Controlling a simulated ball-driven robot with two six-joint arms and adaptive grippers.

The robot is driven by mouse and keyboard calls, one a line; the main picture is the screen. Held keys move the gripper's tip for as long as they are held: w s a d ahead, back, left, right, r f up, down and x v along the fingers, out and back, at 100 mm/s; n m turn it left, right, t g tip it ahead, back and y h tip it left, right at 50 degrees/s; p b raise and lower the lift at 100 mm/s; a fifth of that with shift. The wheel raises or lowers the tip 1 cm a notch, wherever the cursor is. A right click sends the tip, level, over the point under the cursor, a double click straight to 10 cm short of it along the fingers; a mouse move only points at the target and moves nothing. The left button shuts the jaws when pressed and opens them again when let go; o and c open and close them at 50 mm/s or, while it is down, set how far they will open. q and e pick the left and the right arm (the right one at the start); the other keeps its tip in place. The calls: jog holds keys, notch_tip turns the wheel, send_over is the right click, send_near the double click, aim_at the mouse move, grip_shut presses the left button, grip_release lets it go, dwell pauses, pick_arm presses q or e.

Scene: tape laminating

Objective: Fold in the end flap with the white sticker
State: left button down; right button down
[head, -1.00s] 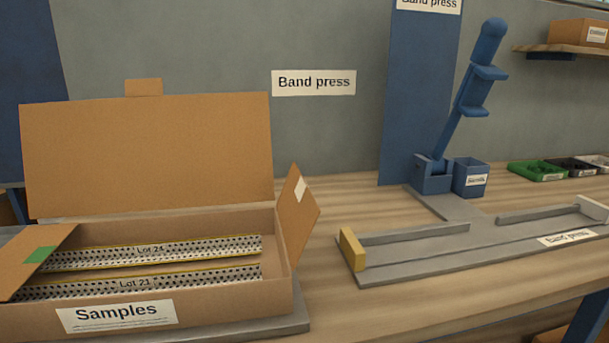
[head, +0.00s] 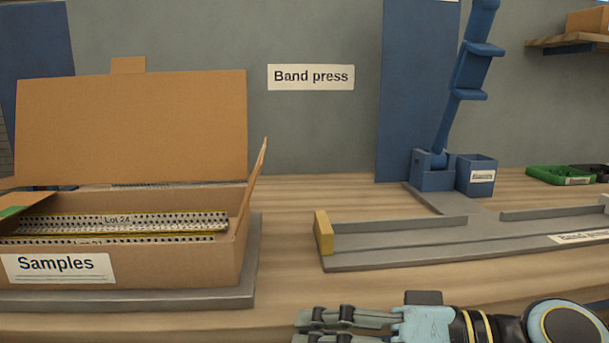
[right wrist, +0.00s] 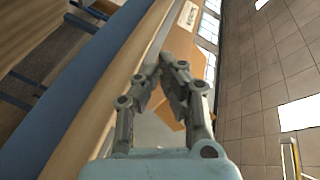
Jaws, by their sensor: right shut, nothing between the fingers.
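The open cardboard box (head: 120,270) labelled Samples stands at the left of the head view, its lid (head: 130,125) upright at the back. The right end flap (head: 254,185) stands up, leaning slightly outward, seen nearly edge-on; no white sticker shows on it now. The left end flap (head: 20,202) bears a green sticker (head: 10,211). My right gripper (head: 304,328) is shut and empty, pointing left, in front of and right of the box, apart from it. The right wrist view shows its fingertips (right wrist: 164,64) close together, with cardboard (right wrist: 182,100) beyond. My left gripper is out of view.
Perforated strips (head: 130,222) lie in the box, which rests on a grey plate (head: 225,297). A grey band press track (head: 400,257) with a yellow end block (head: 323,232) lies to the right. Bare bench (head: 285,250) separates box and track.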

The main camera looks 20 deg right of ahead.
jog(key=w+d+r+m+t, duration=0.1)
jog(key=r, duration=0.1)
jog(key=w+d+r+m+t, duration=0.1)
jog(key=w+r+m, duration=0.1)
jog(key=w+d+r+m+t, duration=0.1)
jog(key=t, duration=0.1)
jog(key=shift+w+r+m+y, duration=0.15)
jog(key=shift+r+m+y, duration=0.15)
jog(key=shift+r, duration=0.1)
jog(key=w+d+r+m+t+h, duration=0.35)
jog(key=w+d+m+t, duration=0.2)
jog(key=d+m, duration=0.3)
jog(key=s+a+p+x, duration=0.1)
jog(key=a+p+x, duration=0.1)
jog(key=p+x, duration=0.6)
jog(key=w+a+r, duration=0.1)
jog(key=w+a, duration=0.2)
jog(key=w, duration=0.1)
jog(key=shift+m+g, duration=0.35)
jog(key=shift+w, duration=0.1)
